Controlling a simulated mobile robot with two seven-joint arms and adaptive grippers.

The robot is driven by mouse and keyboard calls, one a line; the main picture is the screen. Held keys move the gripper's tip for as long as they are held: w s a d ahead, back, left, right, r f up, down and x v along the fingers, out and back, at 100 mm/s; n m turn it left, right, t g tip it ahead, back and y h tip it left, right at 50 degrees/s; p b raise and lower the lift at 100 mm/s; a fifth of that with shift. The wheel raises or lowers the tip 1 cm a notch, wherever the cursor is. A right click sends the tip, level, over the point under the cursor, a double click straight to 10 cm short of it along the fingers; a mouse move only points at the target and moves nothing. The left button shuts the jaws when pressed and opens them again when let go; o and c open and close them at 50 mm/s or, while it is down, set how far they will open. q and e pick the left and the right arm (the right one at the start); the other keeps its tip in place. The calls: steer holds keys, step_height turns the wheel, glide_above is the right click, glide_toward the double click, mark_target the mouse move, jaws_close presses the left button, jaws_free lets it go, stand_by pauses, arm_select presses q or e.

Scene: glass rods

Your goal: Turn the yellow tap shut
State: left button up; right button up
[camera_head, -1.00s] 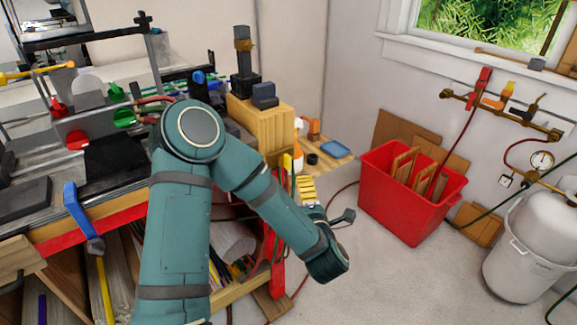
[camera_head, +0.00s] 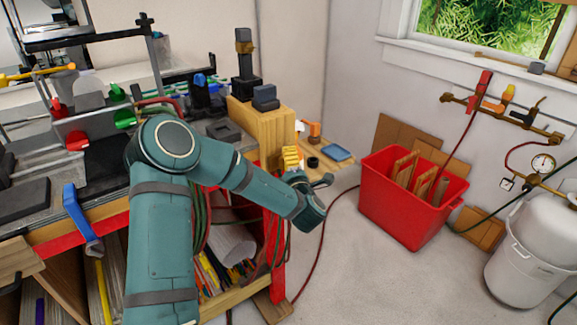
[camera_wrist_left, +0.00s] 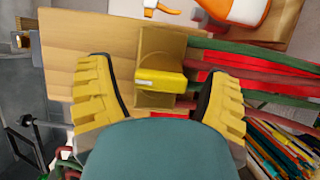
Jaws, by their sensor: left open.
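The yellow tap (camera_wrist_left: 160,79) is a blocky yellow handle on a brownish mount at the wooden bench end, seen in the left wrist view. My left gripper (camera_wrist_left: 160,88) has its two yellow ribbed fingers spread wide, one on each side of the tap, with gaps on both sides. In the head view the left gripper (camera_head: 291,158) is at the bench's right end, mostly hidden behind my wrist, and the tap cannot be made out there. My right gripper is not in view.
Red and green hoses (camera_wrist_left: 260,72) run beside the tap. An orange and white bottle (camera_wrist_left: 240,10) is close by. A red bin (camera_head: 405,205) stands on the floor to the right. A pipe with several coloured valves (camera_head: 497,104) is on the wall.

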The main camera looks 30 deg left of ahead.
arm_select(q)
steer(key=shift+a, duration=0.1)
steer(key=c, duration=1.2)
steer(key=shift+r, duration=0.1)
steer(key=shift+w+r+m+g+h+p, duration=0.15)
steer(key=shift+m+g+h+p, duration=0.25)
steer(key=shift+m+p, duration=0.7)
steer(key=m+g+p, duration=0.1)
steer(key=m+p, duration=0.1)
steer(key=m, duration=0.1)
steer(key=shift+p, duration=0.3)
steer(key=m+g+p, duration=0.2)
steer(key=m+p, duration=0.1)
steer(key=p, duration=0.2)
steer(key=m+g+p, duration=0.2)
steer(key=m+p, duration=0.2)
steer(key=p, duration=0.1)
steer(key=shift+g+p, duration=0.3)
steer(key=shift+g, duration=0.1)
steer(key=shift+f+m+g+y+p, duration=0.25)
steer(key=shift+m+g+p, duration=0.4)
steer(key=shift+p, duration=0.45)
